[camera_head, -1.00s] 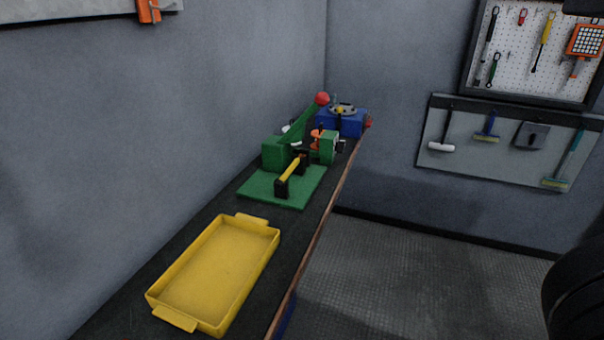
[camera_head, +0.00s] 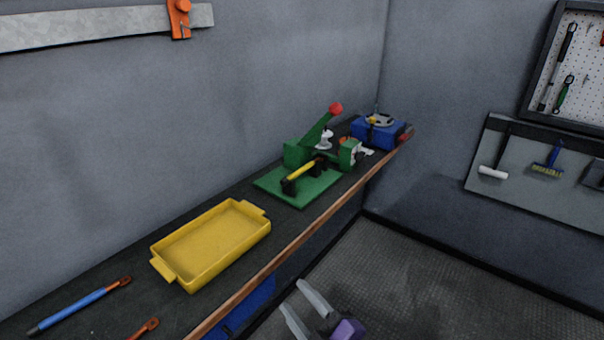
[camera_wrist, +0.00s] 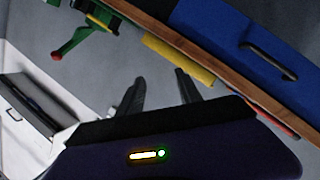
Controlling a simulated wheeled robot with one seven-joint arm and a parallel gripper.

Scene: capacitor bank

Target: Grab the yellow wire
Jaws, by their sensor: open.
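In the head view, a short yellow wire-like piece (camera_head: 302,171) spans two black holders on a green base plate (camera_head: 321,189) on the bench. A green press-like fixture with a lever and red knob (camera_head: 335,109) stands just behind it. My gripper (camera_head: 292,294) is at the lower middle, in front of the bench edge, open and empty, well apart from the yellow piece. In the wrist view my open fingers (camera_wrist: 159,76) have nothing between them. The green fixture shows there at top left with its red knob (camera_wrist: 57,55).
A yellow tray (camera_head: 262,222) lies on the bench, nearer than the green plate. A blue device (camera_head: 377,134) stands at the far end, by the wall. The floor (camera_head: 400,280) beside the bench is clear.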

